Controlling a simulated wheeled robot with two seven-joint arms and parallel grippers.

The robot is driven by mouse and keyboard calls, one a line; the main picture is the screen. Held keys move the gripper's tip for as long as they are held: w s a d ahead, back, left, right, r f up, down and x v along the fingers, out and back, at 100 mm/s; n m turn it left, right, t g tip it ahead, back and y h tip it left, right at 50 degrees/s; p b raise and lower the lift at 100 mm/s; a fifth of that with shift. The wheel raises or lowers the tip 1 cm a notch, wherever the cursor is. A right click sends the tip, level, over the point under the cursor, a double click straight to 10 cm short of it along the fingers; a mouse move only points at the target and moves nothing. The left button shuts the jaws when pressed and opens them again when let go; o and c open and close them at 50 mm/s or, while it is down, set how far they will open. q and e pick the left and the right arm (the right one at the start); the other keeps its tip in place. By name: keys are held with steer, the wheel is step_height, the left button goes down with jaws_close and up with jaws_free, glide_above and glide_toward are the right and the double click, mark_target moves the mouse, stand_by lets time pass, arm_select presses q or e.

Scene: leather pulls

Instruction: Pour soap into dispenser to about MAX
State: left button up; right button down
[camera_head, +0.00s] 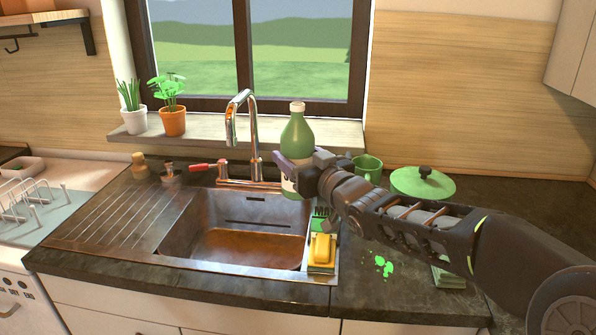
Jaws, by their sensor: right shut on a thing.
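A green bottle (297,138) with a pale cap stands upright behind the sink's right rear corner. My right gripper (296,172) is shut on its lower body, reaching in from the right. The gripper hides part of the bottle, and I cannot tell whether its base touches the counter. A small green item with pale lettering (320,220) is partly hidden below my right wrist, at the sink's right edge. I cannot tell whether it is the dispenser, and no soap level is readable. My left gripper is not in view.
The sink basin (235,245) and its tap (236,120) are left of the bottle. A yellow sponge (322,250) sits on the sink's right edge. A green mug (369,165) and green lid (422,184) are behind my arm. Green splashes (383,266) mark the counter.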

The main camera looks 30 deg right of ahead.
steer(key=shift+f, duration=0.1)
stand_by(0.4)
steer(key=m+p, duration=0.1)
steer(key=a+m+p, duration=0.1)
steer(key=m, duration=0.1)
steer(key=shift+f+m, duration=0.1)
steer(key=shift+m, duration=0.2)
steer(key=a+m+p, duration=0.1)
steer(key=m, duration=0.1)
steer(key=a+f+m+p, duration=0.1)
steer(key=m, duration=0.2)
steer(key=a+f+m+p, duration=0.1)
steer(key=m, duration=0.2)
steer(key=shift+w+f+t+h, duration=0.1)
steer(key=shift+f+t+h, duration=0.1)
steer(key=shift+t+h, duration=0.1)
steer(key=shift+a+f+m+b, duration=0.25)
steer(key=shift+a+m+b, duration=0.1)
steer(key=shift+m+b, duration=0.6)
steer(key=shift+a+f+m+b, duration=0.25)
steer(key=shift+f+m+b, duration=0.35)
steer(key=shift+b, duration=0.7)
